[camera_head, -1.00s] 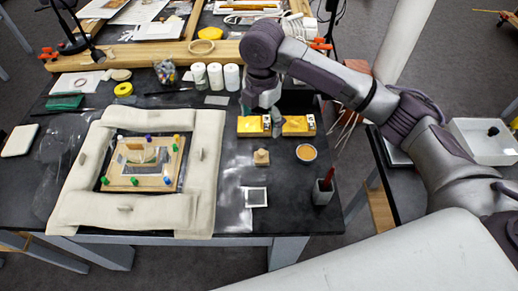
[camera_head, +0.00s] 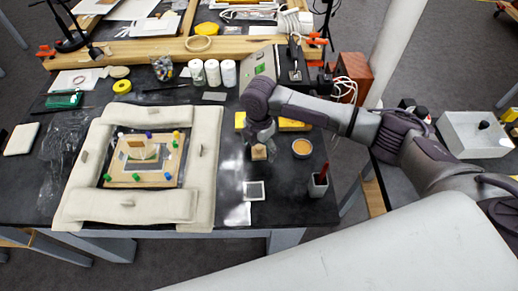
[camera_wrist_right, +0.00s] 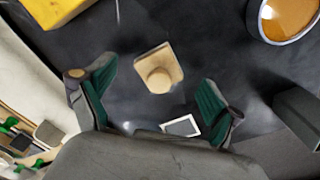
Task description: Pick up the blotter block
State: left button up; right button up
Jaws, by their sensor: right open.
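The blotter block, a small pale wooden block with a round knob on top (camera_head: 259,153), sits upright on the dark tabletop right of the padded frame. In the right wrist view the block (camera_wrist_right: 172,57) shows from above, between and beyond my two green-padded fingers. My right gripper (camera_head: 262,139) is open and empty, just above and behind the block in the head view. The wrist view shows the open right gripper (camera_wrist_right: 158,85) with a finger on each side, apart from the block. My left gripper is not in view.
Yellow boxes (camera_head: 292,124) lie behind the block. A round amber dish (camera_head: 302,148) and a dark cup with a red tool (camera_head: 318,184) stand to its right. A small white-framed square (camera_head: 254,191) lies in front. A pale padded frame (camera_head: 208,160) is at left.

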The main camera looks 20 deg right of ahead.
jog(key=shift+f, duration=0.25)
jog(key=c, duration=1.1)
jog(key=shift+r, duration=0.1)
jog(key=shift+c, duration=0.2)
